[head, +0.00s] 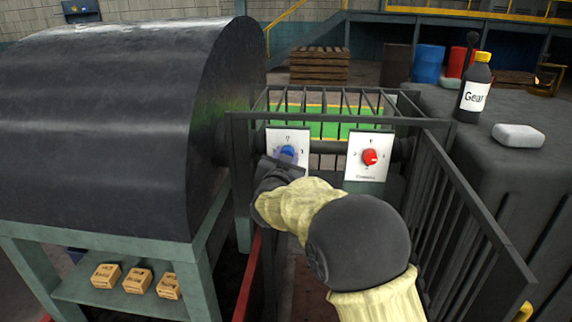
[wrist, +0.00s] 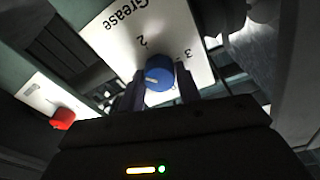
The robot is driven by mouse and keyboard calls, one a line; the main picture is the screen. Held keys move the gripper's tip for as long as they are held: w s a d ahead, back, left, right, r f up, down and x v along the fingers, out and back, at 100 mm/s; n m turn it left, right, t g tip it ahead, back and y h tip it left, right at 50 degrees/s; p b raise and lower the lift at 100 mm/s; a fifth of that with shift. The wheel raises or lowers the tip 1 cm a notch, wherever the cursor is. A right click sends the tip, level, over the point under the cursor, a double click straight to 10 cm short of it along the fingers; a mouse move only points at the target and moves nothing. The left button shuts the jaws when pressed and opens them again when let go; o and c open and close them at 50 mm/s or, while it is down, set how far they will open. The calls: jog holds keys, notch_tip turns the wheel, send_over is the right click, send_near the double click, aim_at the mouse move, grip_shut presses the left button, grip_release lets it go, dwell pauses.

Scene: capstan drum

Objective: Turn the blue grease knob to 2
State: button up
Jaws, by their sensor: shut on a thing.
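The blue grease knob (head: 288,152) sits on a white plate (head: 301,138) mounted on the cage railing. In the wrist view the blue knob (wrist: 160,73) lies between my two dark fingers, on a plate lettered "Grease" with the numerals 2 and 3 visible. My gripper (wrist: 160,90) is shut on the knob, one finger at each side. A short white mark shows on the knob's face, on its left part; I cannot tell for sure which numeral it points to. In the head view my gripper (head: 279,166) covers the plate's lower part.
A second white plate with a red knob (head: 370,157) is close on the right; the red knob (wrist: 63,118) also shows in the wrist view. The large dark drum (head: 110,120) is at the left. A bottle (head: 474,92) and a pale block (head: 518,136) stand on the dark cabinet at right.

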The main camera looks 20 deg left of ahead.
jog(key=shift+f+m+g+b, duration=0.15)
jog(key=shift+m+b, duration=0.8)
jog(key=shift+m, duration=1)
jog(key=shift+m+g+b, duration=0.15)
jog(key=shift+m+b, duration=0.8)
jog(key=shift+m, duration=1)
jog(key=o, duration=1)
jog(key=shift+c, duration=0.2)
jog(key=shift+s, duration=0.1)
